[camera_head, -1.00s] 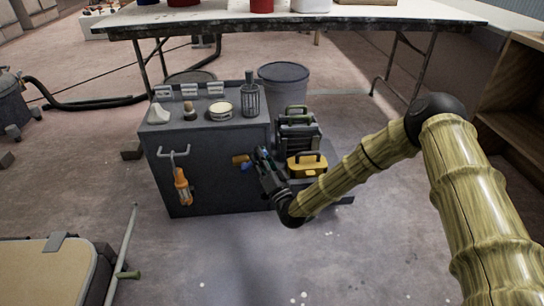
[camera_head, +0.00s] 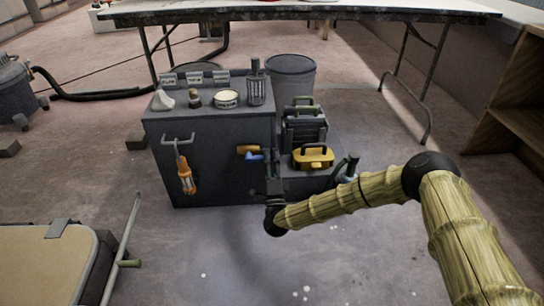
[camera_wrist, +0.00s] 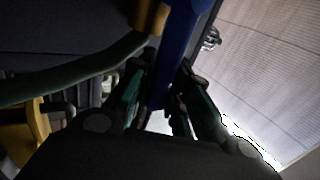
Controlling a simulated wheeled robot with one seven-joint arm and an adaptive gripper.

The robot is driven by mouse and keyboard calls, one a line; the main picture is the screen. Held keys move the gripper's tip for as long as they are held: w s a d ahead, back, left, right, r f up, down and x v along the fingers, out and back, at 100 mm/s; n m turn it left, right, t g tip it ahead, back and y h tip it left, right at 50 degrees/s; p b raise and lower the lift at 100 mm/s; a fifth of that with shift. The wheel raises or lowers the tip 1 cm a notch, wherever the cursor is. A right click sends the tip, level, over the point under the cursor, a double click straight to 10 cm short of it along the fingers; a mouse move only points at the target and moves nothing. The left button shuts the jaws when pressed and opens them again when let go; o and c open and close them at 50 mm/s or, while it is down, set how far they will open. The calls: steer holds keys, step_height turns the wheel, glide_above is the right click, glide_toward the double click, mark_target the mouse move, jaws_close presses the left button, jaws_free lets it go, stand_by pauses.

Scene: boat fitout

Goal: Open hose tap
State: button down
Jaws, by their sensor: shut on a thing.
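The hose tap has a brass-coloured body (camera_head: 246,149) on the front of the dark grey cabinet (camera_head: 215,185), near its right edge. Its blue lever (camera_head: 256,156) sticks out just below the body, towards the right. My gripper (camera_head: 272,172) points up from below at the lever's right end. In the wrist view the blue lever (camera_wrist: 177,55) runs down between my two fingers, and my gripper (camera_wrist: 163,95) is shut on it. The brass body (camera_wrist: 148,18) shows at the top there. The exact finger contact is dark.
Left of the tap, an orange lamp (camera_head: 185,176) hangs from a hook. A yellow toolbox (camera_head: 313,156) and dark cases (camera_head: 304,128) stand to the right. Small items, including a wire holder (camera_head: 255,90), stand on the cabinet.

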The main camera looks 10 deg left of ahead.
steer(key=shift+f+m, duration=0.2)
steer(key=shift+m, duration=0.2)
steer(key=c, duration=1.3)
jaws_free()
steer(key=v, duration=1.2)
steer(key=shift+a, duration=0.1)
